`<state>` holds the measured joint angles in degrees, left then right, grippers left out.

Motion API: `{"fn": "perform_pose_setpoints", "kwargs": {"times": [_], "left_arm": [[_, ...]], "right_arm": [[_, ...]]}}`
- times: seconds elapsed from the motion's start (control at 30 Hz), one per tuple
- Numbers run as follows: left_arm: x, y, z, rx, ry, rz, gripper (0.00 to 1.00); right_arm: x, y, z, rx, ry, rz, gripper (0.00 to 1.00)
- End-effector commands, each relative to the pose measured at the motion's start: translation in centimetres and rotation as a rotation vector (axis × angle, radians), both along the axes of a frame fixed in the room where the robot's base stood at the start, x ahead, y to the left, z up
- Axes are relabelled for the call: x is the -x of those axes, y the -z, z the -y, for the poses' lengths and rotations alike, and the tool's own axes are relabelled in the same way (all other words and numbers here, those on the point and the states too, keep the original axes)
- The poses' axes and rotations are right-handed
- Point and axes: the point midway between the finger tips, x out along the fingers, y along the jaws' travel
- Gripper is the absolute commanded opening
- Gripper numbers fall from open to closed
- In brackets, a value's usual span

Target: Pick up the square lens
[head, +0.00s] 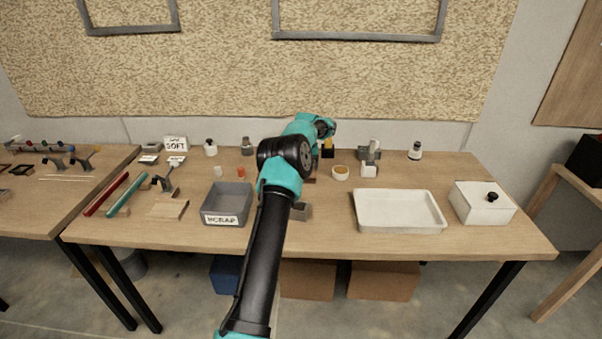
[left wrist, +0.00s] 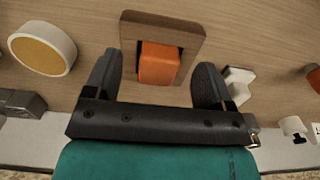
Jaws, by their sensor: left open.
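My left gripper (left wrist: 160,66) is open in the left wrist view, one dark finger on each side of an orange square-faced block (left wrist: 158,64). The block sits in the opening of a square brown wooden frame or holder (left wrist: 190,35) on the table. It is the only square coloured piece I see there; whether it is the square lens I cannot tell for certain. The fingers appear apart from the block. In the head view my arm hides the block and most of the holder, and the fingertips are not clear. My right gripper is not in view.
A white cup with amber contents (head: 340,173) stands close to the holder. A grey scrap bin (head: 227,219) is left of my arm; a white tray (head: 358,222) and a lidded white box (head: 483,213) are right. Small bottles line the back of the table (head: 310,243).

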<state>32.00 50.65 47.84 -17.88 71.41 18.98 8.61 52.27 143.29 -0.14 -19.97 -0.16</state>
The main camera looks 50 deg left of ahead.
Motion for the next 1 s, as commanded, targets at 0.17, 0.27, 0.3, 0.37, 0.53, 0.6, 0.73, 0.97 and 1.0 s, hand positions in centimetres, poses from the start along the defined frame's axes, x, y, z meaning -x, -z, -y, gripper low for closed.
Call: {"fn": "perform_pose_setpoints", "kwargs": {"times": [0.17,0.27,0.3,0.37,0.53,0.6,0.73,0.97,1.0], "left_arm": [[-0.6,2.1,0.6,0.001,0.010,-0.001,0.77],[-0.7,2.4,0.7,0.001,0.011,-0.001,0.77],[-0.7,2.4,0.7,0.001,0.010,-0.001,0.77],[-0.7,2.3,0.7,0.000,0.010,0.000,0.77],[-0.7,2.3,0.7,0.000,0.010,0.000,0.77],[-0.7,2.3,0.7,0.000,0.010,0.000,0.77],[-0.7,2.3,0.7,0.000,0.010,0.000,0.73],[-0.7,2.3,0.7,0.000,0.010,0.000,0.51],[-0.7,2.3,0.7,0.000,0.010,0.000,0.47]], "right_arm": [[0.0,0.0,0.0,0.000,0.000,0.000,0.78],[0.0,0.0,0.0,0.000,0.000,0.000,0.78],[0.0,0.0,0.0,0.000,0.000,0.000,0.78],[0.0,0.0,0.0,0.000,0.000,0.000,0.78],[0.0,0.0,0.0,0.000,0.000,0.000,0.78],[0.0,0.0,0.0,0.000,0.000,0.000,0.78],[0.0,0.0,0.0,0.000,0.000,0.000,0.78],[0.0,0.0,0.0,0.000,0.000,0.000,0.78],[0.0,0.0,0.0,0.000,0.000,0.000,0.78]]}}
